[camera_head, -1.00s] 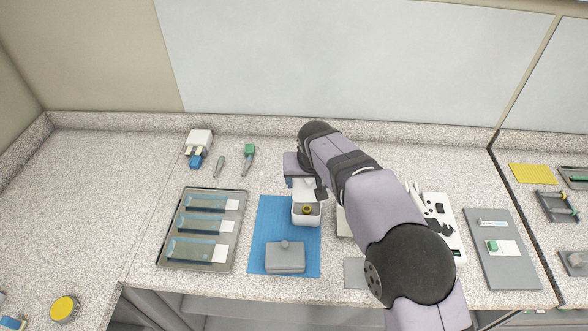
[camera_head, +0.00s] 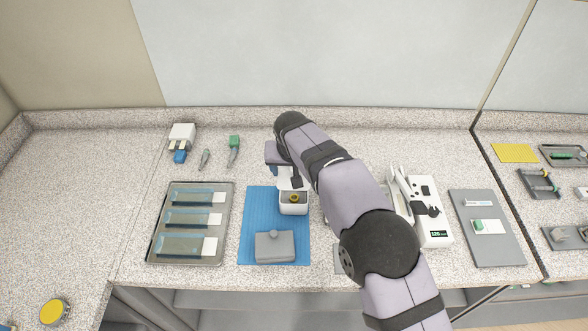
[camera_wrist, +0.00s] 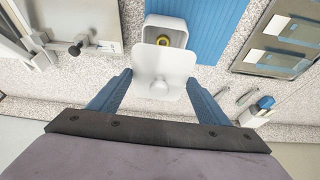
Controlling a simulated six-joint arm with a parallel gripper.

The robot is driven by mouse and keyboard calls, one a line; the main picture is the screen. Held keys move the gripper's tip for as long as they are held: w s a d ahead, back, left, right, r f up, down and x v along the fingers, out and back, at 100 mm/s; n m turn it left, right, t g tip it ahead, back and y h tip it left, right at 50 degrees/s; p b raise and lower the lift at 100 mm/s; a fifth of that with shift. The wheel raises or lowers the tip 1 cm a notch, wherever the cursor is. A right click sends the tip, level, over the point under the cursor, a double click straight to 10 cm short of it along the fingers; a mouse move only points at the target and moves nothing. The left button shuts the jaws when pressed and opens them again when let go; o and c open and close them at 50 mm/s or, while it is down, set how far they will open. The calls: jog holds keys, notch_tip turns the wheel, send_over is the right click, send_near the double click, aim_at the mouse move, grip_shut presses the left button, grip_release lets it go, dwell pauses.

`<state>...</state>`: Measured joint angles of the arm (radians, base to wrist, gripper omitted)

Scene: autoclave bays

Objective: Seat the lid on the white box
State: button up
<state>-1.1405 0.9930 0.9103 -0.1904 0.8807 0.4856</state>
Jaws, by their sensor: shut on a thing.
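The white box (camera_head: 293,209) stands open at the back right of the blue mat (camera_head: 248,230), with a yellow ring-shaped item (camera_head: 294,198) inside. It also shows in the wrist view (camera_wrist: 151,36). In the head view the lid (camera_head: 287,183) shows partly, at the back edge of the box, and my arm hides much of the hand. The lid overlaps part of the box in the wrist view; the gap between them cannot be judged.
A grey box with a knobbed lid (camera_head: 275,247) sits at the mat's front. A metal tray of blue-ended pouches (camera_head: 228,215) lies left of the mat. A white device with a display (camera_head: 435,222) stands right, behind my arm.

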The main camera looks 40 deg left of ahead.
jog(key=shift+f, duration=0.2)
jog(key=shift+f+b, duration=2.1)
jog(key=shift+f, duration=1)
jog(key=o, duration=1.1)
jog(key=shift+o, duration=1)
jog(key=shift+r, duration=0.2)
jog(key=shift+r+p, duration=2.35)
jog(key=shift+r, duration=1)
